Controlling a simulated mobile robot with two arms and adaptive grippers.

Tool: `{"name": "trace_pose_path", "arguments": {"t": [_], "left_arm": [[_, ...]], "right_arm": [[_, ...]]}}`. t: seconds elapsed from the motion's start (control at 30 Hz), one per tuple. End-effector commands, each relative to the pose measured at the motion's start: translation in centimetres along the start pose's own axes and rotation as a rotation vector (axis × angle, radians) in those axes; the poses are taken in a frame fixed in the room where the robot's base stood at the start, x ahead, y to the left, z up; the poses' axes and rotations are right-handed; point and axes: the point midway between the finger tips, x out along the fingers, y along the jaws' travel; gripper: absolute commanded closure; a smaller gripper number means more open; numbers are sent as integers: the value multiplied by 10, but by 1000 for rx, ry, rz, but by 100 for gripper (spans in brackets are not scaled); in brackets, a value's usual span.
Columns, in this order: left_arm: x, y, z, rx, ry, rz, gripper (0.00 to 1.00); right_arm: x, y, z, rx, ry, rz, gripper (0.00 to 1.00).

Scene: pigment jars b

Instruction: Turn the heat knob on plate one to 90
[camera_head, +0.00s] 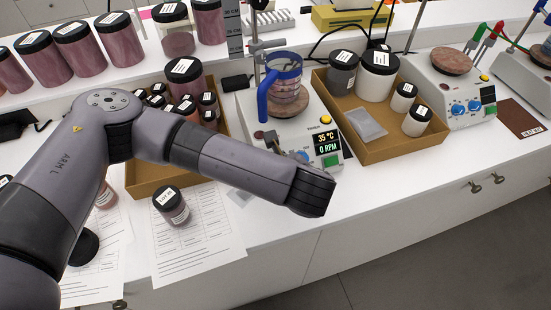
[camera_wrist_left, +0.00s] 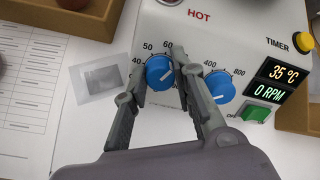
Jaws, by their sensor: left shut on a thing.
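My left gripper (camera_wrist_left: 160,60) is shut on this knob, one finger on each side. My right gripper is not in view.
A second blue knob (camera_wrist_left: 220,88), marked 400 and 800, sits close to the right finger. A green button (camera_wrist_left: 256,113) and a yellow timer button (camera_wrist_left: 304,42) are farther right. Cardboard trays of jars flank the plate. A loose jar (camera_head: 171,206) stands below my forearm.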

Motion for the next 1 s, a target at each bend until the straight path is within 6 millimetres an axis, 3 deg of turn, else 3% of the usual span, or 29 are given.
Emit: {"name": "trace_pose_path", "arguments": {"t": [0.1,1.0], "left_arm": [[-3,-1,2,114,1,-1,100],[-3,-1,0,970,3,-13,100]], "right_arm": [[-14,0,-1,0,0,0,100],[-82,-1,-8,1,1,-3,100]]}}
